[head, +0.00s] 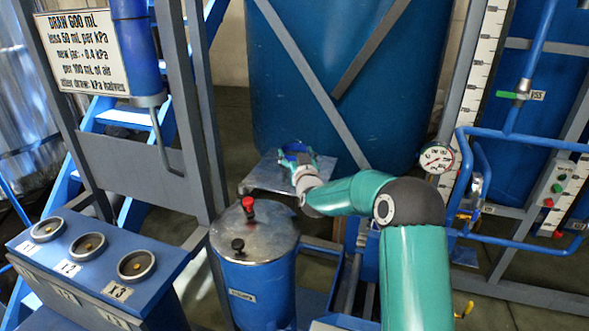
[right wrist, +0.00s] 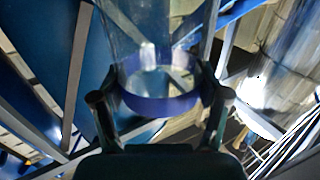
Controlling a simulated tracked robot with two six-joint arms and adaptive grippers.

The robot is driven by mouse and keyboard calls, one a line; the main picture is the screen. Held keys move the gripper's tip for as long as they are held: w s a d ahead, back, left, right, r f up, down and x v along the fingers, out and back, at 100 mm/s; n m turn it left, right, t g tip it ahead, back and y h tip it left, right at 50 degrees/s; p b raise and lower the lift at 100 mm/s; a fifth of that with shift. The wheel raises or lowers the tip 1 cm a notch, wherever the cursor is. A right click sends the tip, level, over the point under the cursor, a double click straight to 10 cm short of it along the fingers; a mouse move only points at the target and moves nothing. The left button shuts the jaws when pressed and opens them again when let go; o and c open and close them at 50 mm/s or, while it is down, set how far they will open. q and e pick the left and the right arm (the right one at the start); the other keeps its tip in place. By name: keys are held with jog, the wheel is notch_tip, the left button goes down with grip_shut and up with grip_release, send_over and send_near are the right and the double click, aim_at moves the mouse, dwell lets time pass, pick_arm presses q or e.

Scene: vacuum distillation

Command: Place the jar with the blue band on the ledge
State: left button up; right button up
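The jar with the blue band shows in the right wrist view (right wrist: 160,104) as a clear glass vessel with a dark blue ring, between my fingers. In the head view only a bit of its blue band (head: 296,148) shows; my gripper hides much of the rest. My right gripper (head: 297,157) is shut around the jar, with a finger on each side of the band. The jar and gripper are over the grey metal ledge (head: 263,178) in front of the big blue tank. I cannot tell whether the jar touches the ledge. My left gripper is out of view.
A blue drum (head: 262,285) with a red and a black knob stands in front of the ledge. A panel of round sockets (head: 88,243) is at the left. A gauge (head: 437,158) and blue pipes are at the right. Grey frame posts (head: 185,120) stand left of the ledge.

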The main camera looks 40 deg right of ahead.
jog(key=c, duration=1)
jog(key=shift+r, duration=0.1)
jog(key=shift+c, duration=0.8)
jog(key=shift+r, duration=0.1)
